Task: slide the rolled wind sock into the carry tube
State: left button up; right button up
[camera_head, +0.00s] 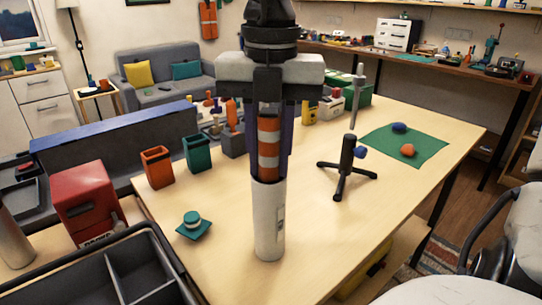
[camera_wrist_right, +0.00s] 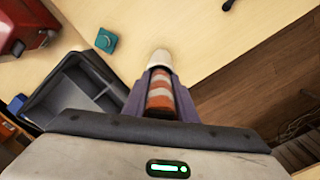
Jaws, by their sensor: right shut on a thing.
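The rolled wind sock (camera_head: 268,137), striped orange and white, is upright between the fingers of my right gripper (camera_head: 270,150), which is shut on it. The white carry tube (camera_head: 269,222) stands upright on the table directly below. The sock's lower end meets the tube's mouth, and its bottom is hidden there; how deep it sits inside cannot be told. In the right wrist view the sock (camera_wrist_right: 160,95) lies between the purple fingers, with the tube's pale end (camera_wrist_right: 160,58) just beyond. My left gripper is not in view.
A black tripod stand (camera_head: 345,170) is right of the tube, near a green mat (camera_head: 425,150). Orange (camera_head: 157,167) and green (camera_head: 197,153) cups stand left. A teal item (camera_head: 193,225) lies left of the tube. A dark divided tray (camera_head: 120,262) is front left.

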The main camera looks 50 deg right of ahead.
aim_at(266, 109)
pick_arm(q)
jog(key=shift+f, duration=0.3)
pick_arm(e)
jog(key=shift+s+a+f, duration=0.1)
jog(key=shift+s+f, duration=0.1)
jog(key=shift+f, duration=0.3)
jog(key=shift+s+a+f, duration=0.1)
jog(key=shift+s+f, duration=0.05)
jog(key=shift+f, duration=0.35)
jog(key=o, duration=0.9)
jog(key=shift+g, duration=0.3)
jog(key=shift+c, duration=0.2)
jog(key=shift+o, duration=1.3)
jog(key=shift+w, duration=0.15)
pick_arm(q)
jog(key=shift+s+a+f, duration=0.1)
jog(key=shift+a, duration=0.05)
pick_arm(e)
jog(key=r, duration=0.3)
jog(key=r+p, duration=0.1)
jog(key=r, duration=0.7)
jog(key=shift+w+r+p, duration=0.2)
jog(key=shift+w+p, duration=0.05)
jog(key=shift+p, duration=0.1)
jog(key=shift+r+t, duration=0.4)
jog(key=shift+r, duration=0.05)
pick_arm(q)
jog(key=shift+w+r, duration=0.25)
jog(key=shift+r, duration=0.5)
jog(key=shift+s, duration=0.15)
